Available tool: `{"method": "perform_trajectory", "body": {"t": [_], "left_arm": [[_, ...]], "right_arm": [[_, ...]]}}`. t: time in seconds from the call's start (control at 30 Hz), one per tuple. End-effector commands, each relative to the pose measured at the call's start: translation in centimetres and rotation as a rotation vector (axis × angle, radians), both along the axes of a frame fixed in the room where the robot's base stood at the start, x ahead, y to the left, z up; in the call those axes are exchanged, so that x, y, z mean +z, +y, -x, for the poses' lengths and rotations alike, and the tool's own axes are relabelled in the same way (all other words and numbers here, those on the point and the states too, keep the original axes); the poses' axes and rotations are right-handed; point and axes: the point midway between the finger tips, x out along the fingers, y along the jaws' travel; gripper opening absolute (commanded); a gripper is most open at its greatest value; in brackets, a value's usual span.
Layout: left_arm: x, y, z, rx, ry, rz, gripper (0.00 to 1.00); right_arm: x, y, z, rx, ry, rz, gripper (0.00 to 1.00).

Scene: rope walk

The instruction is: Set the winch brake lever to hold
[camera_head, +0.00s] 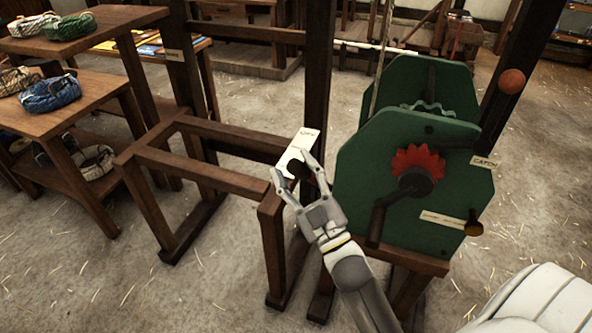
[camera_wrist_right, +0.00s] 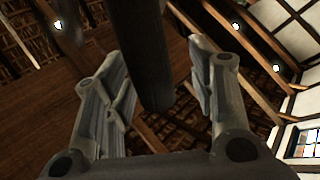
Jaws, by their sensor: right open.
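The winch (camera_head: 385,150) has green side plates, a red toothed wheel (camera_head: 418,163) and a dark crank (camera_head: 378,212). An orange ball knob (camera_head: 512,81) shows at its upper right; I cannot tell clearly what it joins. My right gripper (camera_head: 293,164) is open left of the winch, over a pale labelled plate (camera_head: 308,137) on a wooden frame. A dark round end (camera_head: 298,169) shows between its fingers. In the right wrist view, a thick dark bar (camera_wrist_right: 145,50) reaches down between the open fingers (camera_wrist_right: 165,85), apart from both. My left gripper is out of view.
The wooden frame (camera_head: 200,175) stands left of the gripper. A shelf table (camera_head: 85,92) with rope coils is farther left.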

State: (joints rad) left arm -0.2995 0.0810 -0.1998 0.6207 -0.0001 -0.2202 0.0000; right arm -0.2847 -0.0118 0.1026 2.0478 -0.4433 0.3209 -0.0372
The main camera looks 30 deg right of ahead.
Motion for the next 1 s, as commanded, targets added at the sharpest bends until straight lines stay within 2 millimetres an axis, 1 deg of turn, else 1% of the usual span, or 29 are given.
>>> {"method": "perform_trajectory", "body": {"t": [0.13, 0.27, 0.7, 0.83, 1.0], "left_arm": [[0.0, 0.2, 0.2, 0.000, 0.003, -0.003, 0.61], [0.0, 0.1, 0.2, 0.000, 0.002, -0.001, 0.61], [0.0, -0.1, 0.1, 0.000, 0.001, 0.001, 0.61], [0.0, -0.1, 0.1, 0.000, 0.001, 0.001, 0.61], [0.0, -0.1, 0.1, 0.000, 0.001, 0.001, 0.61]], "right_arm": [[0.0, 0.0, 0.2, 0.000, -0.001, -0.001, 0.51], [-0.6, -0.1, 1.3, -0.001, 0.001, -0.003, 0.51], [-4.4, -0.5, 8.4, -0.002, 0.005, -0.001, 0.51], [-5.1, -0.6, 9.8, 0.000, 0.003, -0.002, 0.51], [-5.5, -0.6, 10.6, 0.000, 0.001, 0.000, 0.51]]}}
